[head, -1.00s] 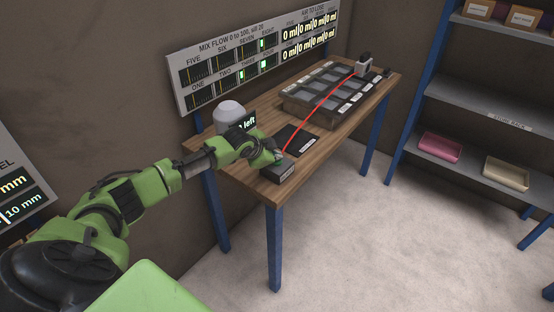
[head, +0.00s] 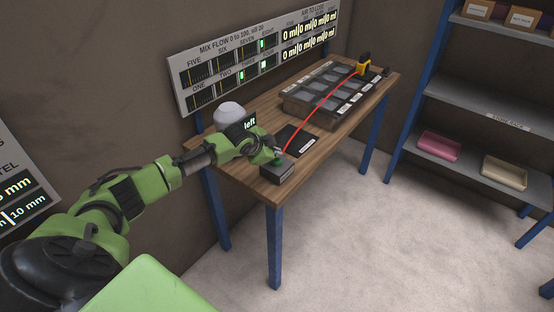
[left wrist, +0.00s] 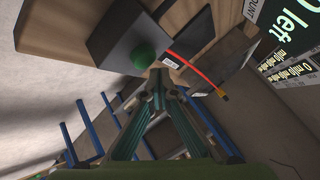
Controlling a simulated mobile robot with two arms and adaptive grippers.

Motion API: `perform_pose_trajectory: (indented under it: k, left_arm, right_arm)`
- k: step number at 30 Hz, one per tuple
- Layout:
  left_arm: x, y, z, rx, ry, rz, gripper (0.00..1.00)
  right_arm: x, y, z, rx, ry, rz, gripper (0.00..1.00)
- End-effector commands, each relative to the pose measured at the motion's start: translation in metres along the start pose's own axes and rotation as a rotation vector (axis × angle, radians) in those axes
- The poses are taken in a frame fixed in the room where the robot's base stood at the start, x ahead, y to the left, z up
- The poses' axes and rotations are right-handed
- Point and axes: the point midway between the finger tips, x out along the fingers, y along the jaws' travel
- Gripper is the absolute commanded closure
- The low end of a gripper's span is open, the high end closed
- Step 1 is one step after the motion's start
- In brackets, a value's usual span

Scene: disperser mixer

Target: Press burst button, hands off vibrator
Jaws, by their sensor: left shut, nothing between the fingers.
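The button box is a dark grey block (head: 278,175) at the near end of the wooden table, with a green domed button (head: 278,162) on top. The green button also shows in the left wrist view (left wrist: 144,56). My left gripper (head: 275,153) is shut and empty, with its fingertips right beside the button; whether they touch it I cannot tell. A red cable (head: 318,110) runs from the box to the vibrator (head: 363,66), a small yellow and black unit at the far end of the sectioned mould tray (head: 297,104). No gripper is at the vibrator. My right gripper is out of view.
A white rounded device (head: 228,114) with a display partly hidden by my arm stands behind the gripper. A black pad (head: 297,138) lies between box and tray. A display panel (head: 225,75) hangs on the wall. A blue-framed rack (head: 470,105) stands right, across clear floor.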

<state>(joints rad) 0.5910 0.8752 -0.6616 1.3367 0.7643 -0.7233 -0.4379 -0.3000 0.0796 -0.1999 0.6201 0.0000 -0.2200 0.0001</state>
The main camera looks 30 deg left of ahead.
Motion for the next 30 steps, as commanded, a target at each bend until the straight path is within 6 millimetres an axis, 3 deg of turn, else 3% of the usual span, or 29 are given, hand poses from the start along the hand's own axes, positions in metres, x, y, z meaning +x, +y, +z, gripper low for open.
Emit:
perform_pose_trajectory:
  k: [17,30]
  left_arm:
    - [-0.035,-0.025,-0.026,0.0,0.001,0.0,1.0]
    - [-0.035,-0.025,-0.026,0.0,0.001,0.0,1.0]
  right_arm:
    - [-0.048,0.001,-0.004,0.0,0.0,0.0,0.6]
    - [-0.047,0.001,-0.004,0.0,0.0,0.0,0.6]
